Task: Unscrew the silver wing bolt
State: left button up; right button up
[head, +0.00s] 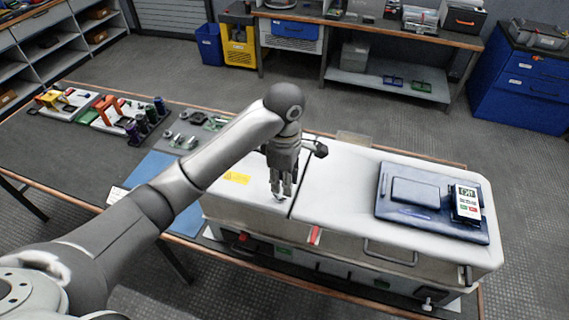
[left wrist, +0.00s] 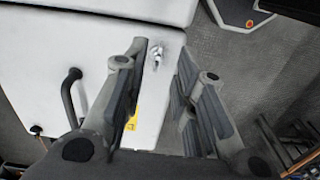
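The silver wing bolt (left wrist: 155,55) shows in the left wrist view on the white housing (left wrist: 60,80), between my open fingers and near their tips. In the head view my left gripper (head: 282,191) points down over the white housing (head: 330,185), beside the dark seam between its two sections. A small pale piece (head: 279,200) shows just below the fingertips there, mostly hidden by the fingers. In the left wrist view the gripper's fingers (left wrist: 162,62) are spread on both sides of the bolt. I cannot tell whether they touch it. My right gripper is not in view.
A blue panel with a meter (head: 467,203) lies on the housing's right section. A dark handle (head: 390,252) sits on its front. A small silver fitting (head: 428,303) shows lower right. Coloured parts (head: 140,125) stand on the bench at left. A blue mat (head: 160,175) lies beside the housing.

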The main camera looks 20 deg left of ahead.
pick_arm(q)
notch_tip(320, 180, up, 6)
dwell(0.4)
dwell(0.3)
